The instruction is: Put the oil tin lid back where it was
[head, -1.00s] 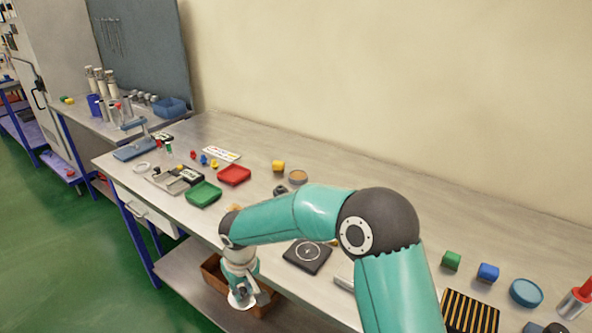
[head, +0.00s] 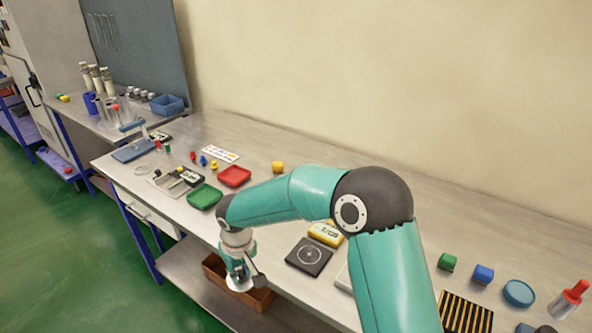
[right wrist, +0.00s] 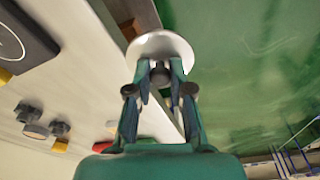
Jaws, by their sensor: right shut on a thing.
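My right gripper (head: 240,278) hangs pointing down in front of the bench's front edge. In the right wrist view the right gripper (right wrist: 160,78) is shut on the dark knob of a pale round lid (right wrist: 165,44). The lid (head: 238,284) also shows below the fingers in the head view, out past the bench top. I cannot pick out the oil tin for certain; my right arm hides part of the bench. My left gripper is not in view.
A black square plate with a white circle (head: 309,257) lies on the bench top beside my arm. A green tray (head: 204,197) and a red tray (head: 234,176) lie farther left. A brown box (head: 262,297) stands on the lower shelf near the lid.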

